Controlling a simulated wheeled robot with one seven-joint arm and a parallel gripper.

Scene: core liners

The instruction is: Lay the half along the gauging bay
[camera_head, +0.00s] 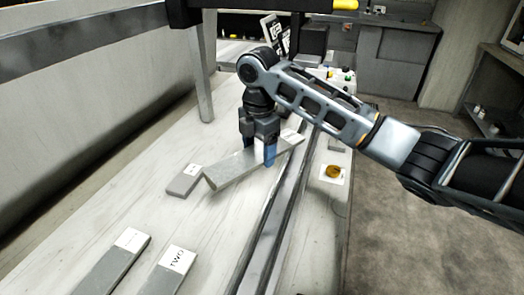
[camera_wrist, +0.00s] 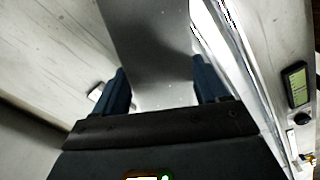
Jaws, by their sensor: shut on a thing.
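My gripper (camera_head: 257,152) is shut across a long grey half (camera_head: 230,171) with a white label at its far right end. The half slants over the pale bench, its near left end close to a shorter-looking grey piece; I cannot tell whether it touches the bench. In the wrist view the half (camera_wrist: 150,45) runs away between my blue fingers (camera_wrist: 160,92). No marking that I can read names the gauging bay. A long metal rail (camera_head: 268,232) runs along the bench just right of the half.
A grey piece with a white label (camera_head: 184,181) lies left of the half. Two more labelled halves lie nearer, one marked TWO (camera_head: 165,279), the other (camera_head: 112,268) beside it. A post (camera_head: 201,85) stands behind. A white card with a yellow-brown disc (camera_head: 333,173) lies right of the rail.

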